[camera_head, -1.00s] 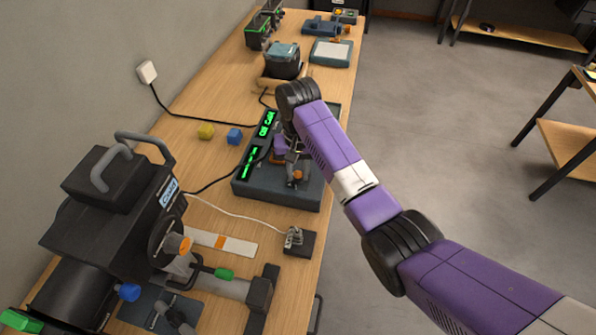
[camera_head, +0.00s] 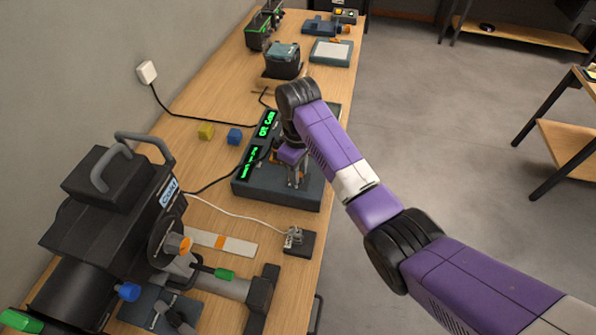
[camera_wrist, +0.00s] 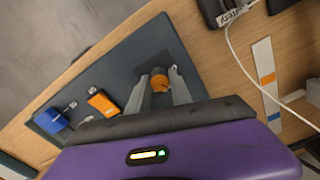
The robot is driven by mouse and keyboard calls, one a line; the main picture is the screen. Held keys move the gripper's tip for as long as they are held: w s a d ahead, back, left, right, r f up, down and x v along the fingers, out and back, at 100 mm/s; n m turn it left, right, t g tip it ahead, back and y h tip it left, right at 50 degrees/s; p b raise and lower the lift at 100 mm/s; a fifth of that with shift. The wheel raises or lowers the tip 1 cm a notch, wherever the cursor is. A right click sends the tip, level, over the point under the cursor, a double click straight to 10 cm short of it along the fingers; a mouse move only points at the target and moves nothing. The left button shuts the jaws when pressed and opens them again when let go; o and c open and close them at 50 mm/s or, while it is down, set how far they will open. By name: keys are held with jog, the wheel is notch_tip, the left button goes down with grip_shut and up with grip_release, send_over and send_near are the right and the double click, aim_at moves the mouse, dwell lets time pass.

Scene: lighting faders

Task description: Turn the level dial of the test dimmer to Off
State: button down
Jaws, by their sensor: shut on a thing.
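The test dimmer is a dark blue-grey box (camera_head: 275,196) with lit green displays, near the middle of the bench in the head view. In the wrist view its panel (camera_wrist: 124,64) carries a dial with an orange top and a dark base (camera_wrist: 160,82). My gripper (camera_wrist: 161,88) has one finger on each side of this dial and is shut on it. In the head view my gripper (camera_head: 297,183) reaches down onto the near part of the box and hides the dial. I cannot read the dial's setting.
The panel also has a blue slider cap (camera_wrist: 50,120) and an orange one (camera_wrist: 103,103). A large black spotlight (camera_head: 110,215) stands in front left. A small dark box with a cable (camera_head: 297,243) sits close by.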

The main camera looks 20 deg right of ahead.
jog(key=n, duration=1.2)
jog(key=shift+r+n, duration=0.1)
jog(key=shift+n, duration=0.3)
jog(key=shift+w, duration=0.1)
jog(key=c, duration=1.2)
grip_release()
jog(key=shift+o, duration=0.2)
notch_tip(320, 180, up, 8)
jog(key=shift+f+b, duration=0.15)
jog(key=shift+b, duration=0.2)
